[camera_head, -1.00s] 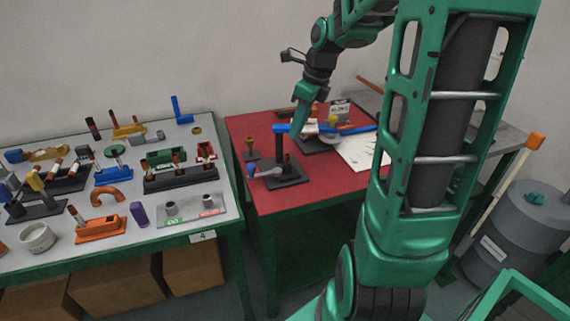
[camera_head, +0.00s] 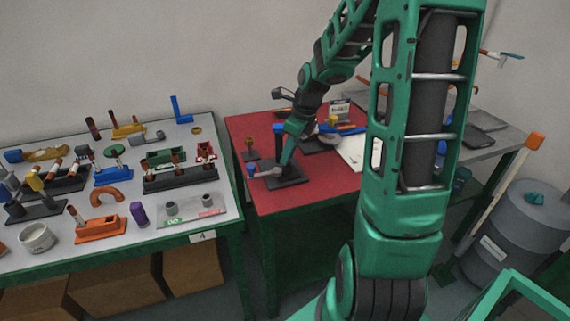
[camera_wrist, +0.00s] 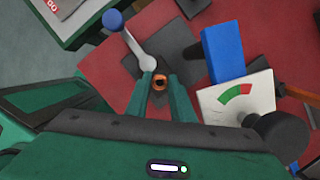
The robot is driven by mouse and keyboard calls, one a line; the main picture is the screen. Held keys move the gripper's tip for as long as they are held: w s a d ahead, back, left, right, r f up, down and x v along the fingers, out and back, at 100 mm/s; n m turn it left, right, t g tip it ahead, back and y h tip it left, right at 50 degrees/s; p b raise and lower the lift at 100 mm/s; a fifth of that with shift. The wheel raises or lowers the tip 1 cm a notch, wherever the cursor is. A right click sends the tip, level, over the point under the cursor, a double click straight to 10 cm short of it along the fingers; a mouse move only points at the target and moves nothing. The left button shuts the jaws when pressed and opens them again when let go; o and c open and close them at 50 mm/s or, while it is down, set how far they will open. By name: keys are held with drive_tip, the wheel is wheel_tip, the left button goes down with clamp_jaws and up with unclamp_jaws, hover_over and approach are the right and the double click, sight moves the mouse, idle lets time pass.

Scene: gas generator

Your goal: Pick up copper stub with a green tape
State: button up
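The copper stub (camera_wrist: 159,82) shows in the wrist view as a small copper-coloured ring seen from above, on a dark base. My gripper (camera_wrist: 161,88) points down at it, one finger on each side. The fingers look open, with narrow gaps to the stub; contact cannot be made out. In the head view my gripper (camera_head: 285,161) is low over the black fixture (camera_head: 289,183) on the red table and hides the stub. No green tape can be made out on the stub.
A grey lever with a blue knob (camera_wrist: 113,20) lies beside the left finger. A blue block (camera_wrist: 223,52) and a gauge (camera_wrist: 237,97) are at the right. The red table top (camera_head: 315,193) is clear in front. A crowded grey table (camera_head: 195,150) stands at the left.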

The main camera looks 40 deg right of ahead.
drive_tip(key=c, duration=0.5)
drive_tip(key=shift+r, duration=0.1)
